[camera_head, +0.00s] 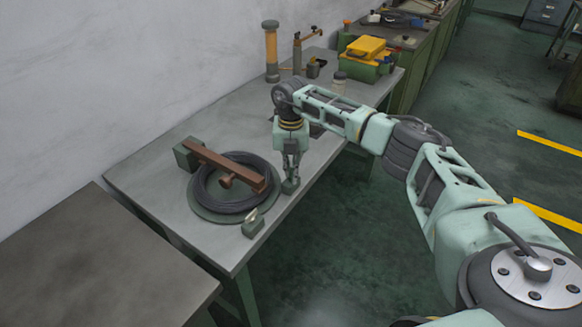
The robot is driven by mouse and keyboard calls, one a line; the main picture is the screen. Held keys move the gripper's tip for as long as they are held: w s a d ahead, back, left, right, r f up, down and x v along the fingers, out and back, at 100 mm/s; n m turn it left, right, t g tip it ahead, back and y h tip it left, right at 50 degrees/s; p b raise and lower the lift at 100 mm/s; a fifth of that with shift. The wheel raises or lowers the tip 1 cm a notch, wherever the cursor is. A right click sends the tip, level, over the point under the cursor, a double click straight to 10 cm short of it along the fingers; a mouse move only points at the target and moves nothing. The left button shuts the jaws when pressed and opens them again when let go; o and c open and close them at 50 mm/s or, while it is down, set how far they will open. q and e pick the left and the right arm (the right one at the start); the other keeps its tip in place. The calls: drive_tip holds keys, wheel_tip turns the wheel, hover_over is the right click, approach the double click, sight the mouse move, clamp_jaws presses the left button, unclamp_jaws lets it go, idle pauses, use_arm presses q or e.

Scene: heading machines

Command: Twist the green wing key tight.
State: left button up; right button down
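A round dark green base (212,214) lies on the grey bench with a black coil (205,189) on it. A brown bar (224,165) with a small knob crosses over the coil. Its far-left end rests at a green block (187,155). A small green piece (253,224) with a pale top sits at the base's near edge; I cannot tell whether it is the wing key. My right gripper (290,184) points down just right of the coil, close to the bench top. Its fingers look close together, and what is between them is unclear. My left gripper is out of view.
Bare bench lies left of the coil. A second dark table (95,265) is at lower left.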

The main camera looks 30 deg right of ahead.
sight(291, 172)
drive_tip(key=m, duration=0.2)
drive_tip(key=m+p, duration=0.1)
drive_tip(key=m, duration=0.3)
drive_tip(key=shift+w+d+r+p, duration=0.1)
drive_tip(key=shift+w+r+p, duration=0.1)
drive_tip(key=shift+r+p, duration=0.15)
drive_tip(key=shift+m, duration=0.4)
drive_tip(key=c, duration=2)
unclamp_jaws()
drive_tip(key=shift+s+f, duration=0.1)
drive_tip(key=shift+f, duration=0.15)
wheel_tip(291, 172, up, 12)
